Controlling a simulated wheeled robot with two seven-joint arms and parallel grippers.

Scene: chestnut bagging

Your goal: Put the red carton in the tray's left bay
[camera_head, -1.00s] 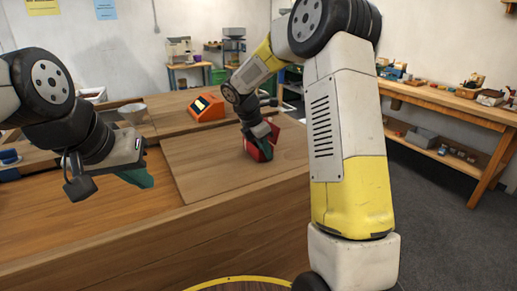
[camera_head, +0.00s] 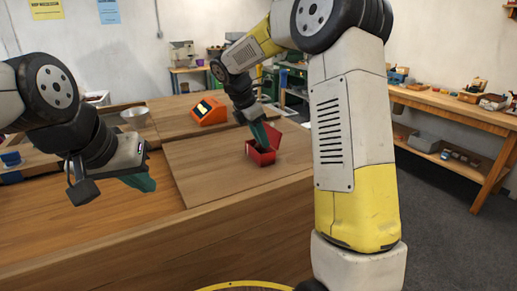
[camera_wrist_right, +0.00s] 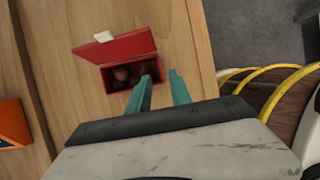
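The red carton (camera_head: 262,157) sits on the wooden table right of its middle, its lid (camera_wrist_right: 113,47) swung open. In the right wrist view, round brown things lie inside the carton (camera_wrist_right: 108,78). My right gripper (camera_head: 262,143) is at the carton, and its teal fingers are apart in the wrist view (camera_wrist_right: 160,75). One fingertip overlaps the carton's right end and the other is just outside it; contact is unclear. My left gripper (camera_head: 145,183) hangs over the table's left part, away from the carton; its finger gap is unclear.
An orange device (camera_head: 209,111) stands on the table behind the carton. A pale bowl (camera_head: 134,114) is farther left, and blue items (camera_head: 11,158) are at the left edge. The tabletop (camera_head: 205,172) left of the carton is clear.

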